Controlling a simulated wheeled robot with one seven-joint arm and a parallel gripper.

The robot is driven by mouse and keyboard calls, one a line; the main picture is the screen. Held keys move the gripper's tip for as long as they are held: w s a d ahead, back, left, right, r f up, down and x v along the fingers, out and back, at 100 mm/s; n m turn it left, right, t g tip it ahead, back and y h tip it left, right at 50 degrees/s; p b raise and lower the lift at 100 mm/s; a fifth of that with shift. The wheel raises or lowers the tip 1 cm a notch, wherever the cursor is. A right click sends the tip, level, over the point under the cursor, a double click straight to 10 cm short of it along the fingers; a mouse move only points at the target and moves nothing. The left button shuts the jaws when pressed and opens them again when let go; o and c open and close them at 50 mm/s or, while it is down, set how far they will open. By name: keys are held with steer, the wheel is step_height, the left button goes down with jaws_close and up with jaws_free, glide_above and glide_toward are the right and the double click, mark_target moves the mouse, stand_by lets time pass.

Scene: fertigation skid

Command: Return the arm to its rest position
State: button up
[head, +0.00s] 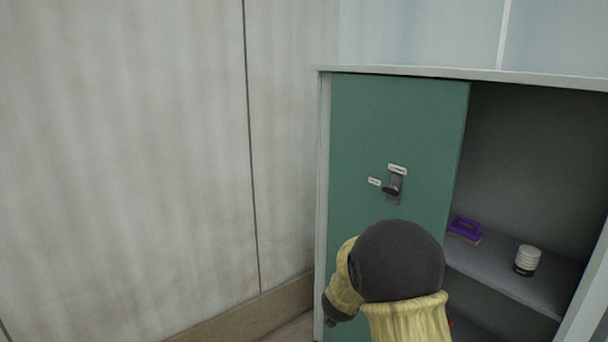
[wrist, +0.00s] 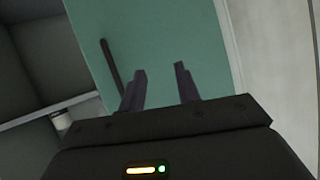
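My arm, with yellow sleeves and a dark grey joint, reaches up at the bottom of the head view, in front of a cabinet. My gripper (wrist: 160,76) shows in the wrist view with its two dark fingers apart and nothing between them. Behind the fingers is the green cabinet door (wrist: 185,35). I cannot tell how far the fingers are from the door. In the head view, the gripper itself is hidden or too unclear to make out.
The green door (head: 385,120) covers the cabinet's left part and carries a dark handle (head: 393,189). A pale wall (head: 130,150) stands left.

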steer(key=s+f+n+g+y, duration=0.2)
steer(key=s+n+g+y, duration=0.55)
steer(key=s, duration=2.35)
step_height(320, 180, up, 16)
steer(key=m+g+h+p, duration=0.1)
steer(key=h+p, duration=0.1)
steer(key=p, duration=1.4)
steer(key=shift+d+h, duration=0.35)
steer(key=shift+d, duration=0.1)
steer(key=shift+s+m+g, duration=0.1)
steer(key=shift+m+g, duration=0.15)
